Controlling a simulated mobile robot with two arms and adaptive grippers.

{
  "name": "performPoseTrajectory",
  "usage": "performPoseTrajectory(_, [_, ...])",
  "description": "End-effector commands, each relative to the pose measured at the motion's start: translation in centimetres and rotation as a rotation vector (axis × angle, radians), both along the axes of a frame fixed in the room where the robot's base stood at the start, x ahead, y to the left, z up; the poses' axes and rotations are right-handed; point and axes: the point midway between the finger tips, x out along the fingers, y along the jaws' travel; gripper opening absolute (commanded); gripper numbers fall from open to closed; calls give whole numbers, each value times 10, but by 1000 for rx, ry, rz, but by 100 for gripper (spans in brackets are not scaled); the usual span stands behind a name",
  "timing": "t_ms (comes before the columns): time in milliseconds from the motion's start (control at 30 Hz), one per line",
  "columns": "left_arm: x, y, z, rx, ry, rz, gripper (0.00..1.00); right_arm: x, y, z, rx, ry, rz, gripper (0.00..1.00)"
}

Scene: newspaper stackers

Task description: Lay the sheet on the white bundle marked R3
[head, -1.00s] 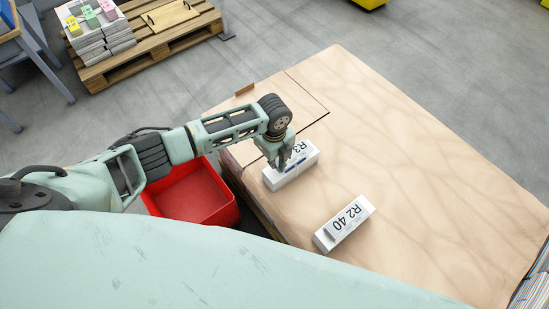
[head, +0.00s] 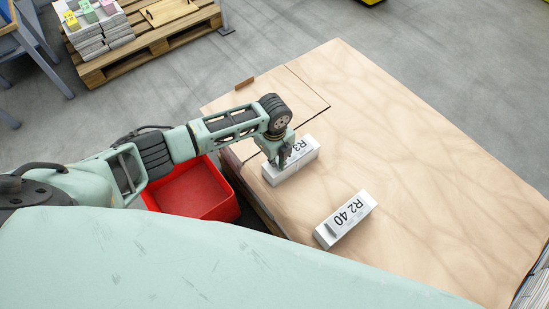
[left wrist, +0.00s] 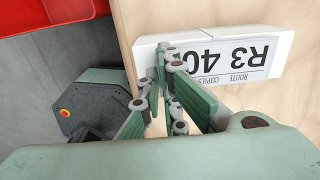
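The white bundle marked R3 (head: 291,175) lies near the table's left edge. A white sheet printed R3 40 (head: 303,147) lies over its top; it also shows in the left wrist view (left wrist: 262,52), where it looks flat on the bundle (left wrist: 285,35). My left gripper (head: 279,165) is over the bundle's left part. In the left wrist view its fingertips (left wrist: 166,55) are close together at the sheet's left end and seem shut on it; the fingers hide the exact grip. My right gripper is not in view.
A second white bundle, R2 40 (head: 345,219), with a small grey tab, lies nearer on the wooden table (head: 430,150). A red bin (head: 195,190) stands left of the table. A pallet (head: 160,42) with stacked papers is far left. The table's right side is clear.

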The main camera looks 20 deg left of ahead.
Motion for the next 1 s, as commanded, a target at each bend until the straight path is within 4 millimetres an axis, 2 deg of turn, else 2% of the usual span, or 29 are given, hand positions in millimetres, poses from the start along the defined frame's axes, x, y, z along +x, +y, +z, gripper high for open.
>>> performPoseTrajectory(300, [0,0,-7,0,0,0,0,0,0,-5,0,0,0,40])
performPoseTrajectory(600, [0,0,-6,0,0,0,27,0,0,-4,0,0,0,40])
performPoseTrajectory(867, [0,0,-6,0,0,0,27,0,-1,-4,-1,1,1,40])
performPoseTrajectory(1000, [1,0,1,-2,-3,-1,27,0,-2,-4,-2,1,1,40])
